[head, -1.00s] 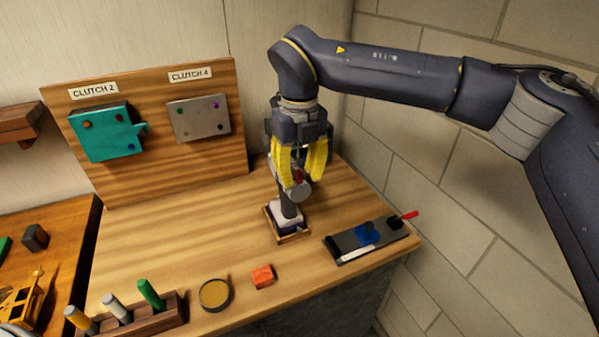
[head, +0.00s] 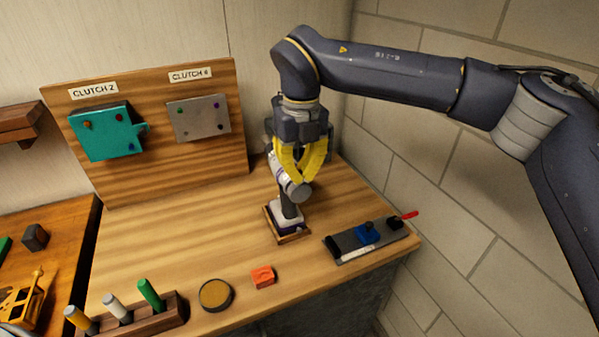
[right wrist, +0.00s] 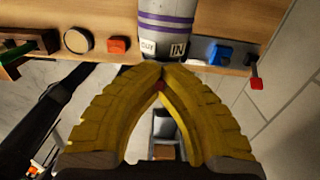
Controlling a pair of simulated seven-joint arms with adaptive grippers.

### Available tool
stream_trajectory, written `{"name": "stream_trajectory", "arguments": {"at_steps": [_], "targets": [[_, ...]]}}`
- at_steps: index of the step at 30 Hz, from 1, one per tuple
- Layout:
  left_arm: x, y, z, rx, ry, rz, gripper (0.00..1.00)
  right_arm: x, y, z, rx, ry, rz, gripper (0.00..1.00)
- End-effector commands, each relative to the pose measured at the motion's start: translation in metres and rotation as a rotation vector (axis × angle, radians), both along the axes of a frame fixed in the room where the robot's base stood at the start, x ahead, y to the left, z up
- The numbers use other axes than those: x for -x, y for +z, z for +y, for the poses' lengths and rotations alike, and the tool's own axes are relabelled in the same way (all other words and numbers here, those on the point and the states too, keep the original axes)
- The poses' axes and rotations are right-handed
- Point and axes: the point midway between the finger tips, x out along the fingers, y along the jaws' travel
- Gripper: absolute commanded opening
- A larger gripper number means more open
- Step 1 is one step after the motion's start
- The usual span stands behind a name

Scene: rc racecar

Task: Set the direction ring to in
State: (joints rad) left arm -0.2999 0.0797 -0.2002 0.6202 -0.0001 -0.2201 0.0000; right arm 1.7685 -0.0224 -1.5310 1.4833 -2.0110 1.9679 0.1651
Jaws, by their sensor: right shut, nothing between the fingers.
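The direction ring (right wrist: 163,50) is the white end band of a grey-white cylinder with purple stripes. It reads "OUT" on its left and "IN" on its right in the right wrist view. In the head view the cylindrical tool (head: 289,188) sits tilted on a dark stem above a white and purple base (head: 286,221). My right gripper (head: 302,180) has yellow fingers closed together, with nothing held. In the right wrist view its fingertips (right wrist: 162,68) meet just below the labels; contact is unclear. A small red part shows between the fingers. My left gripper is out of view.
The base stands in a small wooden tray (head: 294,238). A dark fixture (head: 350,244) with a blue block and red lever is to the right. An orange block (head: 263,276), a round dish (head: 215,294) and a peg rack (head: 168,318) line the front. A panel with two clutch plates stands behind.

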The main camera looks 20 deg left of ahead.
Motion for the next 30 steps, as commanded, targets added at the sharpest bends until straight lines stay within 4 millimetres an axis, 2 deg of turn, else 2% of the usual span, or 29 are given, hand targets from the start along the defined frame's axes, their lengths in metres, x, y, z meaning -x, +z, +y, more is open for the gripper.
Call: {"name": "stream_trajectory", "arguments": {"at_steps": [18,30], "targets": [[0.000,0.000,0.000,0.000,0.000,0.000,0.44,-0.013,-0.004,-0.015,-0.284,-0.004,0.242,0.00],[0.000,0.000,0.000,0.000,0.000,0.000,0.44,-0.016,-0.006,-0.019,-0.381,-0.001,0.324,0.00]]}}
